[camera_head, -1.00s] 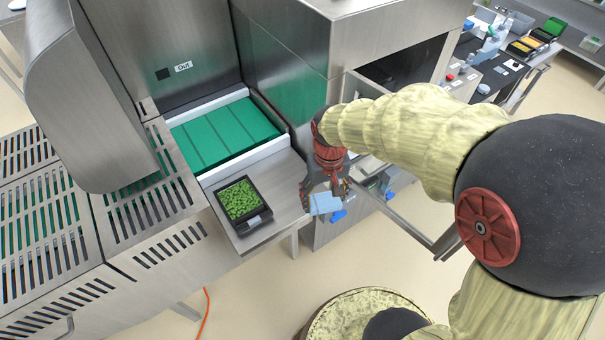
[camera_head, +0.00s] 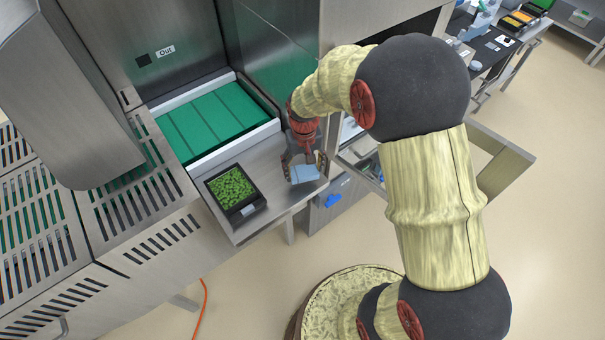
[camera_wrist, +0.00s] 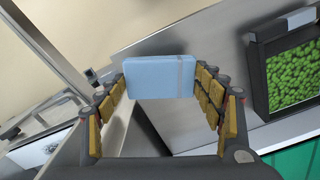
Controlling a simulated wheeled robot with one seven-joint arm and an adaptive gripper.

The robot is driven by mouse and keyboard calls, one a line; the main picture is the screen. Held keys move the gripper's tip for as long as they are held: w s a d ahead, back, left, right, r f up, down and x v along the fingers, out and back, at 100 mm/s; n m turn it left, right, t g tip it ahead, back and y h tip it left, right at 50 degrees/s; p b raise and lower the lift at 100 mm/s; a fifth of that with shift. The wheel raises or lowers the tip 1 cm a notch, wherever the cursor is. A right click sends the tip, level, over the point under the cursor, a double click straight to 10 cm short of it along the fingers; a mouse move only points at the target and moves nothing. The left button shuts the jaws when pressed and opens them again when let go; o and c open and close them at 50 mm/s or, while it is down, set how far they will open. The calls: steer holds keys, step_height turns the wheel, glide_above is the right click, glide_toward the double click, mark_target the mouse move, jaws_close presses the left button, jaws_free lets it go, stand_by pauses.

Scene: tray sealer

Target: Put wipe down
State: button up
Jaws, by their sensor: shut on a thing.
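The wipe is a light blue folded pad (camera_head: 304,173), held between the fingertips of my gripper (camera_head: 303,160). In the wrist view the wipe (camera_wrist: 160,77) spans the gap between the two padded fingers of my gripper (camera_wrist: 160,85). My gripper is shut on it. In the head view it is over the right end of the steel outfeed table (camera_head: 270,153), to the right of the black tray of green pieces. I cannot tell whether the wipe touches the steel.
The black tray (camera_head: 263,204) of green pieces sits on the steel table and shows in the wrist view (camera_wrist: 258,75). A green conveyor (camera_head: 215,120) lies behind it. An open drawer (camera_head: 505,165) is to the right. Bare steel lies between tray and wipe.

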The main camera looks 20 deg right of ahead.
mark_target(303, 174)
steer(key=shift+w+f, duration=0.55)
steer(key=shift+f, duration=1.55)
steer(key=shift+f+b, duration=0.15)
steer(key=shift+b, duration=0.2)
steer(key=o, duration=1)
steer(key=shift+o, duration=0.2)
